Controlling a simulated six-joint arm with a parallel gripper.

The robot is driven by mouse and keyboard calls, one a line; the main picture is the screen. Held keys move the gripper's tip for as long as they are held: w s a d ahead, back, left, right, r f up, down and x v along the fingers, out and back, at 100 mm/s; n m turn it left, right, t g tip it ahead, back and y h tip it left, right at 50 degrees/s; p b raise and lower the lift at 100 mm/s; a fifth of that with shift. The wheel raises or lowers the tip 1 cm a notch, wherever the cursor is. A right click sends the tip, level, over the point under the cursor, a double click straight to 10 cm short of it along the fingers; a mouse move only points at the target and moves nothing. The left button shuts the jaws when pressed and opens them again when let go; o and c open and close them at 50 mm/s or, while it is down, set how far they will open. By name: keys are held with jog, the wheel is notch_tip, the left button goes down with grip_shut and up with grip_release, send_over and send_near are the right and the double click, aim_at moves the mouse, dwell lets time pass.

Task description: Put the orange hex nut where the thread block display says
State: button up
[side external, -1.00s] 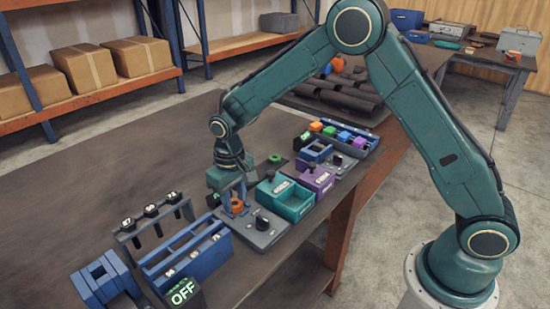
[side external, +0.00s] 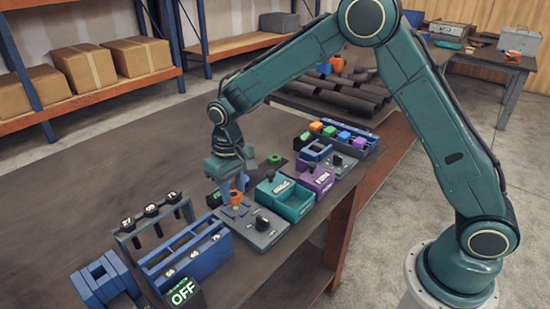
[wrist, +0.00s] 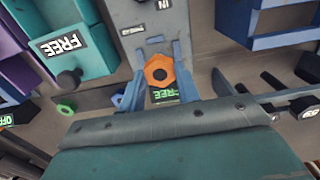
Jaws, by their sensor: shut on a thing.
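The orange hex nut (wrist: 159,72) is between the two blue fingers of my gripper (wrist: 158,88). In the side view the nut (side external: 240,182) is held above a grey plate (side external: 270,238) with a black knob (side external: 262,221). The gripper (side external: 238,192) is shut on the nut, fingers pointing down. In the wrist view a grey plate (wrist: 155,45) lies beyond the nut, with the letters IN and other small lettering. A small black display (wrist: 165,95) reading FREE in green shows just below the nut. I cannot tell for certain which part is the thread block.
A teal bin (side external: 288,203) and a purple bin (side external: 315,178) stand right of the plate. A blue rack (side external: 195,255), a black display (side external: 183,292) reading OFF and a peg stand (side external: 152,212) are at the left. A green ring (wrist: 66,107) lies near the teal bin.

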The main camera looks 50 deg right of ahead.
jog(key=shift+r, duration=0.1)
jog(key=shift+s+d+r, duration=0.15)
jog(key=shift+s+d, duration=0.05)
jog(key=shift+d, duration=0.2)
jog(key=s+d+r, duration=0.4)
jog(key=s+d, duration=0.6)
jog(key=shift+s+d+f, duration=0.1)
jog(key=shift+f, duration=0.1)
dwell(1.0)
jog(key=shift+f, duration=1.95)
jog(key=shift+f, duration=1.3)
dwell(0.5)
jog(key=o, duration=1.1)
jog(key=shift+c, duration=0.2)
jog(key=shift+r, duration=0.1)
